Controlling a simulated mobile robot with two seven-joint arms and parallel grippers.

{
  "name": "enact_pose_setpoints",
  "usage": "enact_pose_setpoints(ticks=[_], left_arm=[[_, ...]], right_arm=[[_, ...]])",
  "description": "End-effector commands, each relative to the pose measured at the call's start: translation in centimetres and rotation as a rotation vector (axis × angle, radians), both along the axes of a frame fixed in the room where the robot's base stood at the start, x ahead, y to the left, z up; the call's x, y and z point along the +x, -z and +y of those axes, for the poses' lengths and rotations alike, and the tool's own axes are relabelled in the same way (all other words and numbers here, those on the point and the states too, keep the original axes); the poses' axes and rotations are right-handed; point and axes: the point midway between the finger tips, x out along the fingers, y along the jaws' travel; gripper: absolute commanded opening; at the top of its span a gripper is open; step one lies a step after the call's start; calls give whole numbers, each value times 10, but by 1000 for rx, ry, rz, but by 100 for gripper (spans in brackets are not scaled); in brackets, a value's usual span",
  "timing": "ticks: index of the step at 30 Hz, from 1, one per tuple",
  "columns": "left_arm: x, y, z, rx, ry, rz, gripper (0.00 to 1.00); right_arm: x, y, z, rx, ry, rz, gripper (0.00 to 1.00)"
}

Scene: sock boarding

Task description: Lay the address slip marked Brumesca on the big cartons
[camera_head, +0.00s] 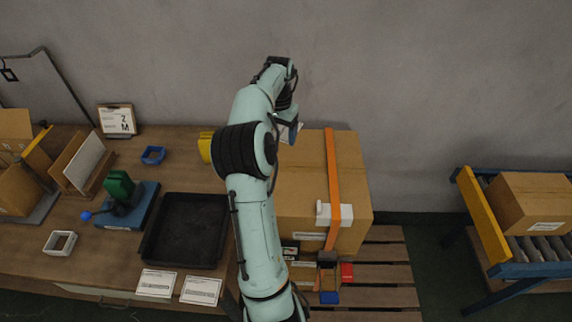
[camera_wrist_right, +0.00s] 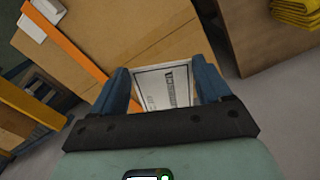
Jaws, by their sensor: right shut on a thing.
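My right gripper (camera_head: 291,128) is at the back left edge of the big carton (camera_head: 300,187), which has an orange strap and stands on a wooden pallet. In the right wrist view the gripper (camera_wrist_right: 166,92) is shut on a white slip (camera_wrist_right: 165,84) with a dark border, held between its blue fingers. Its print is sideways and too small to read surely. The carton (camera_wrist_right: 125,35) shows beyond it there. Two more white slips, one (camera_head: 156,283) and another (camera_head: 201,290), lie at the table's front edge. My left gripper is out of view.
A white piece (camera_head: 335,214) sits by the strap near the carton's front. A black tray (camera_head: 186,230), a green tool (camera_head: 119,187) and a blue ring (camera_head: 153,155) are on the table (camera_head: 180,165). A roller conveyor (camera_head: 520,245) with a small carton (camera_head: 535,203) stands right.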

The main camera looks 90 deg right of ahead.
Motion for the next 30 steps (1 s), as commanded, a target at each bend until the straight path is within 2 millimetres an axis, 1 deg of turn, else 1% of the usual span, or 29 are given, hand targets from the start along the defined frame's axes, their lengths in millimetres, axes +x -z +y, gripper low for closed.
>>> enact_pose_setpoints(ticks=[1,3,6,9,16,21,23,25,30], left_arm=[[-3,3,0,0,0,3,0],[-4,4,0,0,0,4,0],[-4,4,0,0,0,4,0],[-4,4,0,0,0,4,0],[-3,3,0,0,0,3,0],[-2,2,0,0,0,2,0],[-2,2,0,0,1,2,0],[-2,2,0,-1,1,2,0],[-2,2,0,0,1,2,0]], right_arm=[[0,17,1,5,0,1,49],[0,35,1,5,-1,-1,49],[1,60,1,4,0,-1,49],[1,78,0,3,-1,-1,49],[1,98,0,1,-2,0,49],[2,125,0,2,-1,-2,49],[1,131,0,0,-1,-1,49],[1,134,0,0,-1,-1,49],[1,135,0,-2,-2,-1,49]])
